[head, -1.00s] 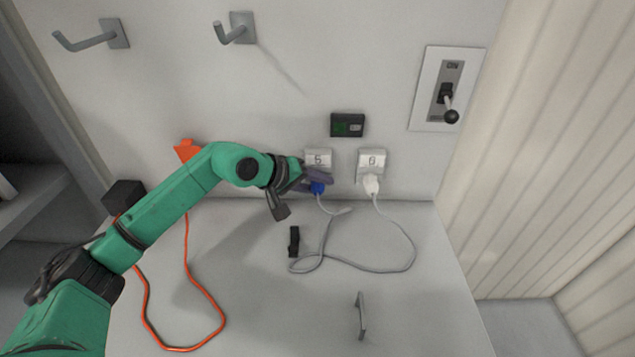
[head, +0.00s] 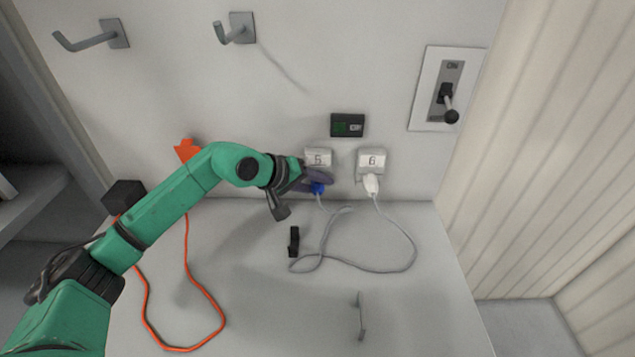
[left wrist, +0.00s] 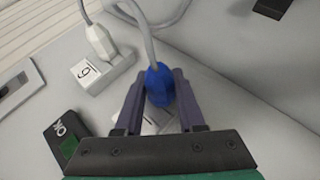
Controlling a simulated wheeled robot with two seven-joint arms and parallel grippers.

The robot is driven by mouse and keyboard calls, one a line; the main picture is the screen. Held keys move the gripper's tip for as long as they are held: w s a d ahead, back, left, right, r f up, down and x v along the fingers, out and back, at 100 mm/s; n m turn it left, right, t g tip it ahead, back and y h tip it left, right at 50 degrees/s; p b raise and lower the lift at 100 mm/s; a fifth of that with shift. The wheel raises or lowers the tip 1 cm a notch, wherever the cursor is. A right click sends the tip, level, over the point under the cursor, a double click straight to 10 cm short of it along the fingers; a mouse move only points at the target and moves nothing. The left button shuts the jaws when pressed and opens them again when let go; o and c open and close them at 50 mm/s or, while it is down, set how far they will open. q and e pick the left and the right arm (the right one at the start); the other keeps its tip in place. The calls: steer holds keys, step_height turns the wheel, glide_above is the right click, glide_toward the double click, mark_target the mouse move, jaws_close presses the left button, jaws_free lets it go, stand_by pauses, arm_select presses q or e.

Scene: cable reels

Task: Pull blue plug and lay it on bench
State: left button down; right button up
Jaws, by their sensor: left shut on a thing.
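The blue plug (head: 317,188) is at the wall outlet marked 5 (head: 318,158), with a grey cable running from it. My left gripper (head: 312,181) is shut on the blue plug, and in the left wrist view the plug (left wrist: 159,85) sits between the two fingers. The fingers hide much of the outlet face, so I cannot tell whether the plug is fully seated. The bench (head: 255,300) is below. My right gripper is not in view.
A white plug (head: 371,185) is in outlet 6 (head: 371,160). The grey cable (head: 405,262) loops on the bench near a black clip (head: 294,241) and a metal handle (head: 361,316). An orange cable (head: 218,310) lies at left. The front middle is fairly clear.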

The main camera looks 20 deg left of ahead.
arm_select(q)
steer(key=shift+s+d+f, duration=0.1)
steer(key=shift+f, duration=0.05)
stand_by(0.5)
steer(key=shift+s+r, duration=0.2)
steer(key=shift+s, duration=0.35)
steer(key=shift+s+d+b, duration=0.1)
steer(key=shift+s+b, duration=0.05)
steer(key=shift+b, duration=0.2)
steer(key=shift+f, duration=0.1)
steer(key=shift+s+d, duration=0.15)
steer(key=shift+s, duration=0.35)
steer(key=shift+s+d+b, duration=0.2)
steer(key=shift+s+b, duration=0.4)
steer(key=shift+s, duration=0.25)
steer(key=shift+s+b, duration=0.25)
steer(key=shift+b, duration=0.2)
steer(key=shift+d, duration=0.1)
